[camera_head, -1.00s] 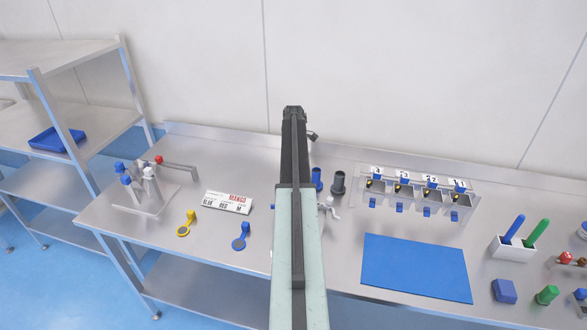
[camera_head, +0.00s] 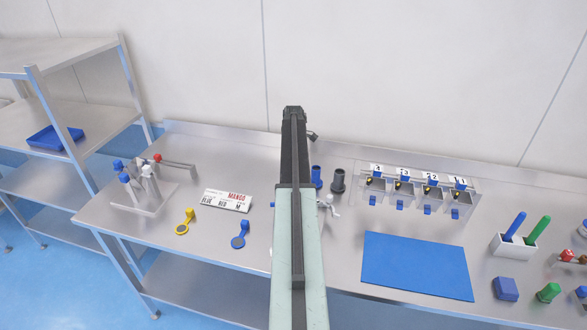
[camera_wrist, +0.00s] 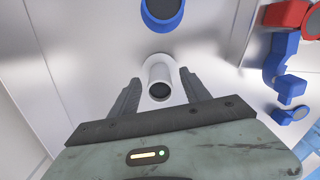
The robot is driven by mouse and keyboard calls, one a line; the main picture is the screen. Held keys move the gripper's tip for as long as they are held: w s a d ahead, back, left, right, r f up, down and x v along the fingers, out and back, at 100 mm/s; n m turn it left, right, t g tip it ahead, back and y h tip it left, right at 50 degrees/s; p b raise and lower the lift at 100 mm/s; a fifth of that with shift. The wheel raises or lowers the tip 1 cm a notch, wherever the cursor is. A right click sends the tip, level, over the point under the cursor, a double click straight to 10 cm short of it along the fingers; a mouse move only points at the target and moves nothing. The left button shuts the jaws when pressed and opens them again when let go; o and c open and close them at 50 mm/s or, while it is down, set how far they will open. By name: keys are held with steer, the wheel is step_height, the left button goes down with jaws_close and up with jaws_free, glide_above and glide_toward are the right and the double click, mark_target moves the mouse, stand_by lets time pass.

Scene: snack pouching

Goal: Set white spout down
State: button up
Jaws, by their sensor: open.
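The white spout (camera_wrist: 160,72) shows in the wrist view as a short white tube with a dark round opening facing the camera. My gripper (camera_wrist: 160,80) is open, with one finger on each side of the spout. I cannot tell whether either finger touches it. In the head view my arm hides the gripper. A small white piece (camera_head: 328,205) shows just right of the arm there; I cannot tell if it is the same spout.
A blue tube (camera_head: 316,177) and a dark tube (camera_head: 338,181) stand behind. A rack with several spouts (camera_head: 150,205) stands left, near the sign (camera_head: 227,200). Slotted pouch holders (camera_head: 415,195) and a blue mat (camera_head: 416,266) lie right.

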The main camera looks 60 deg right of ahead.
step_height(320, 180, up, 8)
steer(key=p, duration=0.8)
steer(key=shift+f, duration=0.1)
